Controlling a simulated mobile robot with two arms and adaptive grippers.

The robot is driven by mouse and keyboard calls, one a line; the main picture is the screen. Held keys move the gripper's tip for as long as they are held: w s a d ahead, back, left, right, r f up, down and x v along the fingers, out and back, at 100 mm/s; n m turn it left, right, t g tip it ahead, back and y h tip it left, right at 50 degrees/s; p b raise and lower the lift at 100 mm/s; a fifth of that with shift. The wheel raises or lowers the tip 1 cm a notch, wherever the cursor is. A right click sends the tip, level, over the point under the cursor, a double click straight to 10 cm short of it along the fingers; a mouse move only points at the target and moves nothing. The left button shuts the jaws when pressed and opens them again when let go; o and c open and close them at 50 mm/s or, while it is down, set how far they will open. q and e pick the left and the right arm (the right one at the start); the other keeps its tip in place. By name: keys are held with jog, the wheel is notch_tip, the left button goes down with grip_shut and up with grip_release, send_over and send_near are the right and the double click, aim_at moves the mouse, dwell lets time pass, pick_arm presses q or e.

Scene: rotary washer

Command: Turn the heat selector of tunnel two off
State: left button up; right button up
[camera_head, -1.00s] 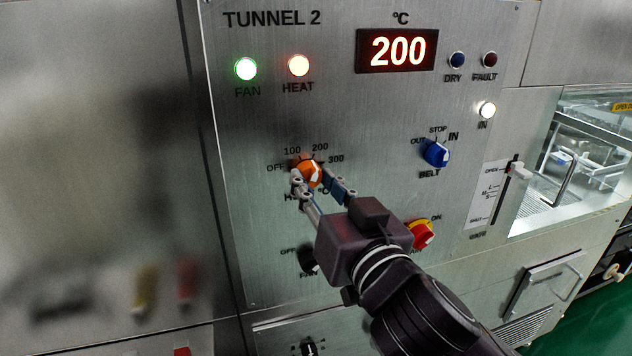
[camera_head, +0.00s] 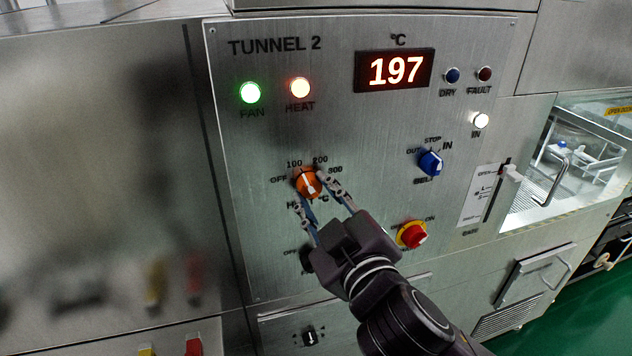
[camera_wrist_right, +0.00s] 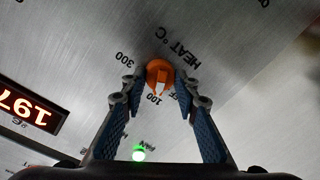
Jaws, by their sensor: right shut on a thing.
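The heat selector of tunnel two (camera_head: 307,182) is an orange knob with a white pointer on the steel panel. OFF, 100, 200 and 300 are marked around it. In the right wrist view the knob (camera_wrist_right: 160,74) sits between my fingertips, and its white pointer faces the side with the 100 and the partly hidden OFF marks. My right gripper (camera_head: 318,195) is shut on the knob, one finger on each side. The temperature display (camera_head: 396,70) reads 197. The HEAT lamp (camera_head: 300,88) is lit. My left gripper is not in view.
The blue belt knob (camera_head: 431,163) is to the right of the heat selector. A red and yellow switch (camera_head: 412,235) lies close to my right gripper. The fan knob below the selector is partly hidden by my gripper. The green FAN lamp (camera_head: 250,92) is lit.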

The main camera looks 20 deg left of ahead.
jog(key=n+p, duration=0.3)
jog(key=n, duration=0.1)
jog(key=shift+r+h, duration=0.2)
jog(key=shift+h, duration=0.1)
jog(key=shift+f+n+p, duration=0.1)
jog(key=shift+n+p, duration=1.15)
jog(key=shift+n, duration=0.55)
jog(key=shift+f, duration=0.1)
jog(key=o, duration=1.1)
jog(key=shift+o, duration=0.2)
jog(key=v, duration=0.7)
jog(key=shift+s, duration=0.3)
